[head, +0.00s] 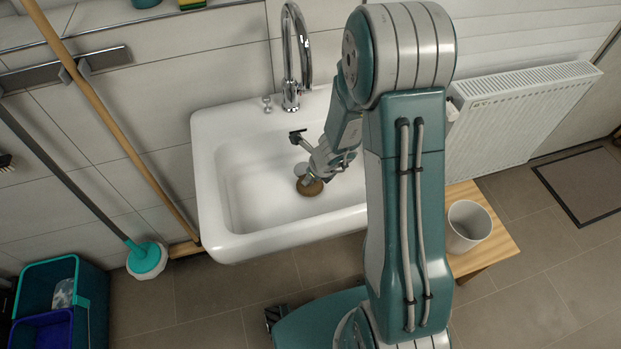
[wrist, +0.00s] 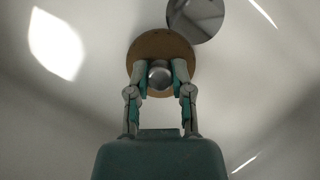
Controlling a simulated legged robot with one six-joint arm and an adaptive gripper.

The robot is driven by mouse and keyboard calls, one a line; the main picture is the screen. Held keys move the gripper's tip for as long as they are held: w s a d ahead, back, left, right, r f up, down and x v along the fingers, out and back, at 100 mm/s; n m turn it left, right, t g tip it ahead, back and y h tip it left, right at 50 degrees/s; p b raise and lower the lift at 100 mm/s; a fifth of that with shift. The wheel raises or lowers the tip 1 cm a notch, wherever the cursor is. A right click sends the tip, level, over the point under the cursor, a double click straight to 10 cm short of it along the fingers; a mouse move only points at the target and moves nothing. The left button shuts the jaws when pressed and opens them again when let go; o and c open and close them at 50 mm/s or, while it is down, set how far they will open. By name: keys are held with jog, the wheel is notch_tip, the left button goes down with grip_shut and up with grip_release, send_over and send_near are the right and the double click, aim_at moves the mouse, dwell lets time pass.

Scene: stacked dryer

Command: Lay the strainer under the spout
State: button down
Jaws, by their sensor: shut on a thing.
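The strainer (head: 308,188) is a brownish-gold disc low in the white sink basin. In the wrist view the strainer (wrist: 150,46) shows a round metal knob at its middle. My gripper (wrist: 160,75) is shut on this knob, one finger on each side. In the head view my gripper (head: 315,176) reaches down into the basin from the right. I cannot tell whether the strainer touches the basin floor. The spout is a tall curved chrome tap (head: 290,60) at the back rim, behind the strainer in the head view.
The white sink (head: 225,190) has raised walls around my gripper; its left half is empty. A round grey metal disc (wrist: 197,16), perhaps the drain, lies beside the strainer. A stool (head: 490,245) with a grey-white cup (head: 466,228) stands right. Mops lean left.

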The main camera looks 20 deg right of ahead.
jog(key=shift+f, duration=0.55)
jog(key=c, duration=0.5)
grip_release()
